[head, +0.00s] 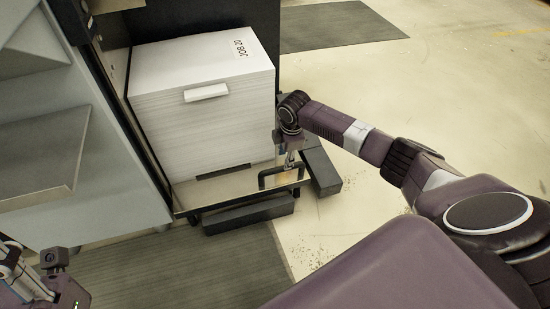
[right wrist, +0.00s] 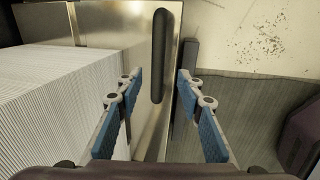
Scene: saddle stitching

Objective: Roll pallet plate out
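The pallet plate (head: 222,187) is a shiny metal plate low in the machine bay, with a tall white paper stack (head: 205,120) on it. A dark bar handle (head: 262,180) is on its front edge. My right gripper (head: 289,160) points down just above the handle. In the right wrist view, the handle (right wrist: 158,55) shows ahead, between the lines of the blue-padded fingers. That gripper (right wrist: 157,84) is open, with nothing between its fingers. My left gripper (head: 40,285) is at the lower left, away from the plate; its fingers are not clear.
Black floor blocks (head: 249,213) lie in front of and to the right of the plate. A grey machine panel (head: 95,150) stands close on the left. A dark mat (head: 190,268) covers the floor in front. The pale floor at the right (head: 440,80) is open.

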